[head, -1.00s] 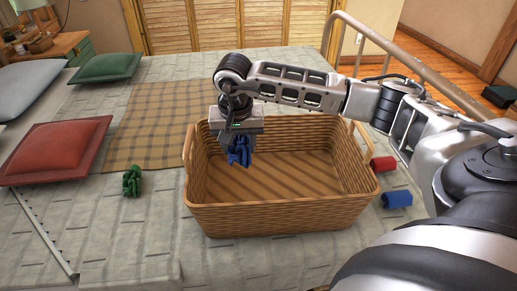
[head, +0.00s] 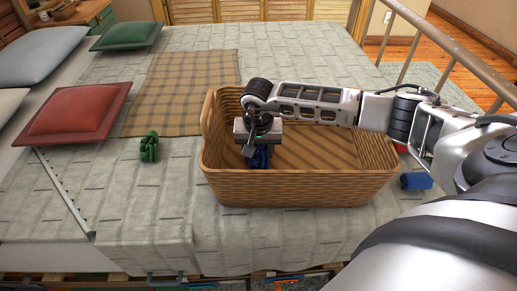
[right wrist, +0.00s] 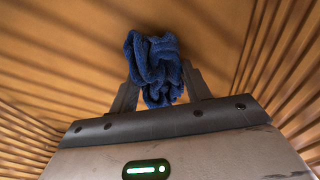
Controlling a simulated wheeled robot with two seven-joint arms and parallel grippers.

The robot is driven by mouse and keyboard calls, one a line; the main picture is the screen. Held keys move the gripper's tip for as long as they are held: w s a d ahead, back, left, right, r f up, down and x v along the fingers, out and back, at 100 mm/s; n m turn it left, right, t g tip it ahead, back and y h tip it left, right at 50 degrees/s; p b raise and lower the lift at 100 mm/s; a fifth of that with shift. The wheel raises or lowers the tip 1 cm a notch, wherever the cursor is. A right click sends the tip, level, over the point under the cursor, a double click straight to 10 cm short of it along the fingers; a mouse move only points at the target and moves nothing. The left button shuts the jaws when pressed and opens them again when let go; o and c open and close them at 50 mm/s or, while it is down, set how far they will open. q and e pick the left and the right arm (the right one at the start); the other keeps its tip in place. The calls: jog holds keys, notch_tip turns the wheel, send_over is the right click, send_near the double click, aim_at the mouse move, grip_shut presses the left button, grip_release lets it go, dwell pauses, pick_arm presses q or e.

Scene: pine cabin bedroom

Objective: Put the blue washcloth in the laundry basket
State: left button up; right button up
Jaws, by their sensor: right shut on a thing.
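The blue washcloth (head: 260,157) is a crumpled dark blue bundle. It also shows in the right wrist view (right wrist: 154,68), between the two fingers. My right gripper (head: 259,150) is shut on it and points down inside the wicker laundry basket (head: 300,192), in its left part. In the right wrist view the basket's floor (right wrist: 60,50) lies behind the cloth. I cannot tell whether the cloth touches the floor. My left gripper is not in view.
The basket stands on the bed (head: 110,210). A green crumpled cloth (head: 149,146) lies to its left. A blue rolled cloth (head: 416,181) lies to its right. A red cushion (head: 72,120), a green cushion (head: 127,36) and a plaid blanket (head: 185,90) lie farther left and back.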

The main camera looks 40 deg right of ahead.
aim_at(258, 155)
jog(key=shift+f, duration=0.2)
jog(key=o, duration=0.9)
jog(key=shift+r, duration=0.1)
jog(key=shift+o, duration=0.2)
jog(key=shift+r, duration=0.55)
notch_tip(258, 155, up, 11)
jog(key=s+a+p, duration=0.1)
jog(key=shift+s, duration=0.2)
